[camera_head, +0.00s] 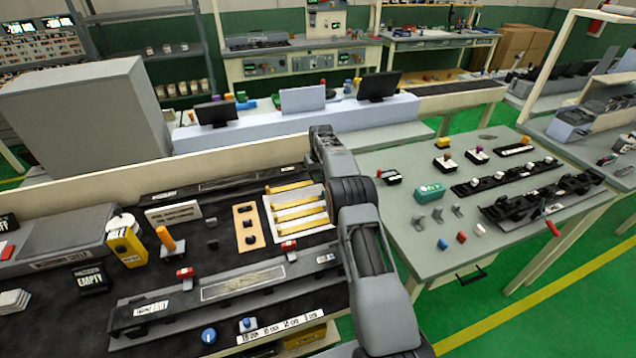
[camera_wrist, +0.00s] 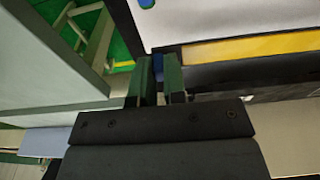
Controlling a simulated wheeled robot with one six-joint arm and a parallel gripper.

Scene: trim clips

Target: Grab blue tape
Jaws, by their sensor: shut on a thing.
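In the wrist view my gripper (camera_wrist: 159,66) is shut, with a small blue piece (camera_wrist: 158,68) between its two green-edged fingers. Only a sliver of this piece shows; its blue colour fits the blue tape, but its full shape is hidden. In the head view my grey arm covers the area in front of the right bench edge, and my gripper and what it holds are not visible there. A round blue piece (camera_head: 208,336) lies on the dark left bench near its front edge.
The left bench (camera_head: 75,335) holds a long grey rail (camera_head: 240,289), a white tray with yellow bars (camera_head: 268,216) and a yellow box (camera_head: 125,247). The right table (camera_head: 400,165) carries clips, rails and a small blue cylinder (camera_head: 442,243). Green floor lies between and beyond them.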

